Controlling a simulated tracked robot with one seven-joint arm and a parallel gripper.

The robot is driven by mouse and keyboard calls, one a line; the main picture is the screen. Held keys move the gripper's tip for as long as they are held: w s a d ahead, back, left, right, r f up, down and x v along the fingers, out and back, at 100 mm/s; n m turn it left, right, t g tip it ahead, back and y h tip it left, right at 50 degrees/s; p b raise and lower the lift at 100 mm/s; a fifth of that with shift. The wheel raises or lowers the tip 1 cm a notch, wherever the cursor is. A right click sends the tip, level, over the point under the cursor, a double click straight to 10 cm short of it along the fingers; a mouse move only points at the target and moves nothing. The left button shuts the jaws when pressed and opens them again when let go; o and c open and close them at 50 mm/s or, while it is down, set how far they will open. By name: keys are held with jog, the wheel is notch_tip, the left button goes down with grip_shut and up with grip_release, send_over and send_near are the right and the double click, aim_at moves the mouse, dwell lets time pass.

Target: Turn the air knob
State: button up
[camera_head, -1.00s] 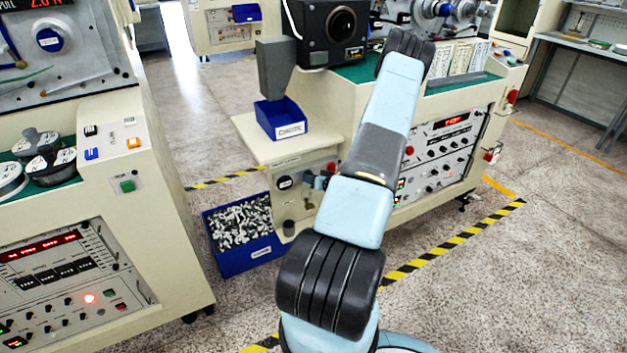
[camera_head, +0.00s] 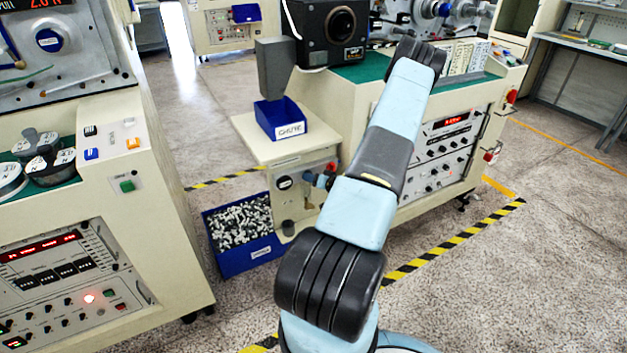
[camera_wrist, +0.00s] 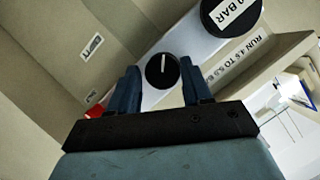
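The air knob (camera_wrist: 162,71) is a round black dial with a white pointer line, on a pale panel in the wrist view. My gripper (camera_wrist: 159,78) is open, with one blue finger on each side of the knob and gaps between fingers and knob. The pointer line looks nearly upright in the picture. A black gauge (camera_wrist: 231,14) with a white label ending in "0 BAR" sits up and right of it. In the head view my gripper (camera_head: 317,181) shows small at the panel's front, partly behind my arm; I cannot make out the knob there.
A printed strip (camera_wrist: 231,58) reads "RUN 4 TO 5.0 BAR". A red part (camera_wrist: 95,111) shows beside the left finger. In the head view a blue bin (camera_head: 280,119) stands on the shelf above the panel, and a blue crate of small parts (camera_head: 243,262) stands on the floor.

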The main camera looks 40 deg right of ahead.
jog(key=o, duration=0.3)
jog(key=shift+a, duration=0.1)
jog(key=v, duration=1.3)
jog(key=shift+s, duration=0.35)
jog(key=w+a+r+n+g+h, duration=0.1)
jog(key=w+a+r+n+g, duration=0.15)
jog(key=r, duration=0.45)
jog(key=w+a+r+n+g+h, duration=0.1)
jog(key=w+a+r+g, duration=0.1)
jog(key=w+r, duration=0.35)
jog(key=w+a+r+n+g+h, duration=0.1)
jog(key=w+a+r+g, duration=0.1)
jog(key=r, duration=0.6)
jog(key=a+r, duration=0.7)
jog(key=r, duration=0.2)
jog(key=s+a+r+n+g, duration=0.1)
jog(key=s+a+r, duration=0.7)
jog(key=a+r, duration=0.45)
jog(key=s+a+y, duration=0.1)
jog(key=s+a, duration=0.3)
jog(key=s+a+r+n+y, duration=0.1)
jog(key=s+a, duration=0.4)
jog(key=s+a+r+n+g+y, duration=0.1)
jog(key=s+a, duration=0.3)
jog(key=s, duration=0.1)
jog(key=shift+s+a+r, duration=0.15)
jog(key=shift+a, duration=0.2)
